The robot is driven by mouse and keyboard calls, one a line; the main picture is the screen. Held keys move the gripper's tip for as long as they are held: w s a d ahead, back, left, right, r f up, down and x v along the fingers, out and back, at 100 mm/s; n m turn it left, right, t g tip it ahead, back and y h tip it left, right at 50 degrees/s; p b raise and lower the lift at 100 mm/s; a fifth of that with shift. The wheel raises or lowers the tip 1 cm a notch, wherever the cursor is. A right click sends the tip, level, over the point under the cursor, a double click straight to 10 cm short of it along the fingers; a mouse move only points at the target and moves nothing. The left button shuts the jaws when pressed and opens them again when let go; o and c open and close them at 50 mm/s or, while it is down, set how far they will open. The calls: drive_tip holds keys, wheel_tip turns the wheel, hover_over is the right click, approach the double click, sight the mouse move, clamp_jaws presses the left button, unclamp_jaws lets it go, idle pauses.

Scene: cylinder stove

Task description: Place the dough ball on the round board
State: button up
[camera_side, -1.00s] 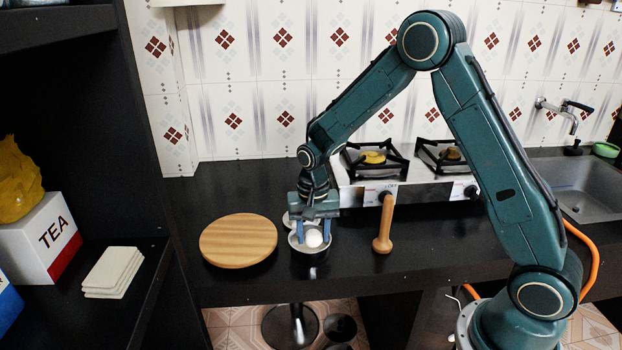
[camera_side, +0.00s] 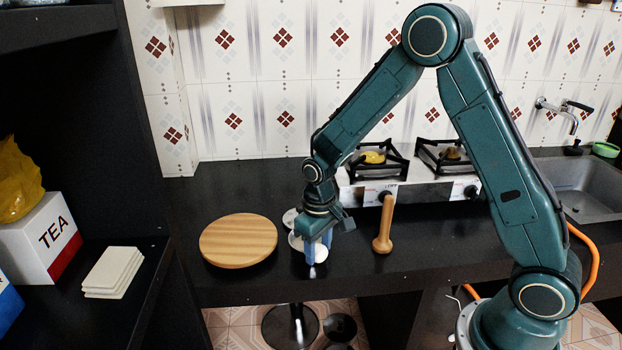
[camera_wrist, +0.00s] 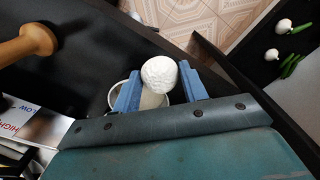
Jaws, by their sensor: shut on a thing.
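The round wooden board (camera_side: 238,240) lies on the dark counter, left of my gripper (camera_side: 318,252) in the side view. My gripper points down at the white bowl (camera_side: 297,244). In the wrist view the white dough ball (camera_wrist: 159,73) sits between the two blue fingers of my gripper (camera_wrist: 160,86), which are shut on it. The bowl's rim (camera_wrist: 113,95) shows behind the fingers there. In the side view the fingers hide most of the ball, and I cannot tell whether it is clear of the bowl.
A wooden pestle-like tool (camera_side: 383,226) stands right of my gripper. A second small white dish (camera_side: 289,217) is behind the bowl. The gas stove (camera_side: 400,188) is at the back and the sink (camera_side: 590,185) at the far right. The counter's front edge is close to the bowl.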

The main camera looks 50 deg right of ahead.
drive_tip(key=shift+w+r, duration=0.1)
drive_tip(key=shift+w, duration=0.45)
drive_tip(key=w+a+r+m, duration=0.1)
drive_tip(key=w+r, duration=0.2)
drive_tip(key=w, duration=0.4)
drive_tip(key=w+a+r, duration=0.1)
drive_tip(key=w+r, duration=0.2)
drive_tip(key=w, duration=0.4)
wheel_tip(320, 180, up, 11)
drive_tip(key=m, duration=0.2)
hover_over(238, 236)
drive_tip(key=shift+r, duration=0.1)
wheel_tip(238, 236, down, 20)
drive_tip(key=shift+f, duration=0.1)
idle(0.7)
